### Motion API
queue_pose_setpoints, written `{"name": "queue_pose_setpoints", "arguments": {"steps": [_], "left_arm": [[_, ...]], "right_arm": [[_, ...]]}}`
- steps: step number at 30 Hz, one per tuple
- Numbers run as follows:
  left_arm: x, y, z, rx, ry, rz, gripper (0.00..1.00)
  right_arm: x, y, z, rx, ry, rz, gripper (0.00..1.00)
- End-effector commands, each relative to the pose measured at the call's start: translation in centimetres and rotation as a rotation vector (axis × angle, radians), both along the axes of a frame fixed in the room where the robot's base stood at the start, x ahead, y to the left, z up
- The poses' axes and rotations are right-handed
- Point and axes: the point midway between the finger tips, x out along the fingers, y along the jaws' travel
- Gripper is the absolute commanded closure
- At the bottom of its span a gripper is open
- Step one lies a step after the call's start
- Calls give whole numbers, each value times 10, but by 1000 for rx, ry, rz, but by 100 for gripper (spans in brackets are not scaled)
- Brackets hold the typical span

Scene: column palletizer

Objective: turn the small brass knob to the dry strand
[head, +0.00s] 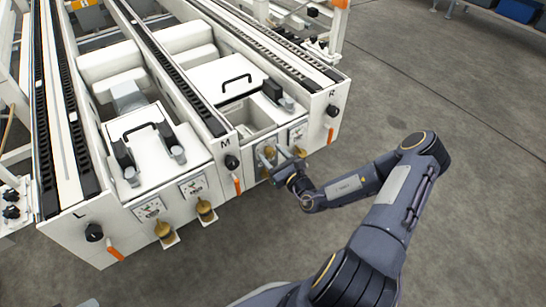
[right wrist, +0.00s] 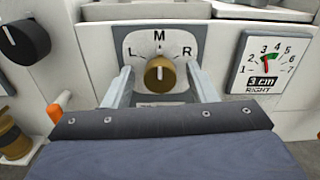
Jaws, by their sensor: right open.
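The small brass knob (right wrist: 160,76) sits on a white dial plate (right wrist: 136,47) marked L, M and R. Its pointer mark points up towards M. My right gripper (right wrist: 161,86) is open, with one finger on each side of the knob; I cannot tell whether they touch it. In the head view the right gripper (head: 281,168) is at the front of the white machine, below the panel between M and R, and partly covers the knob. My left gripper is not in view.
A gauge marked 3 cm RIGHT (right wrist: 268,62) is right of the dial. A black knob (right wrist: 24,41) and an orange handle (right wrist: 60,110) are on the left. Other brass knobs (head: 164,231) line the machine's front (head: 190,222).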

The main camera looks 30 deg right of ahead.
Motion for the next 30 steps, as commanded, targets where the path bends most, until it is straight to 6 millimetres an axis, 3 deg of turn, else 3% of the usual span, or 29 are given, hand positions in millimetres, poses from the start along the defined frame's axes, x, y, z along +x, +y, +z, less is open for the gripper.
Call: {"name": "queue_pose_setpoints", "arguments": {"steps": [6,16,23,30], "left_arm": [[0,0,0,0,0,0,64],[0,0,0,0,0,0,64],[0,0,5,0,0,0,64],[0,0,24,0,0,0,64]], "right_arm": [[0,0,0,0,0,1,51],[0,0,0,0,0,1,93],[0,1,1,20,2,2,93],[0,1,4,126,12,2,93]]}}
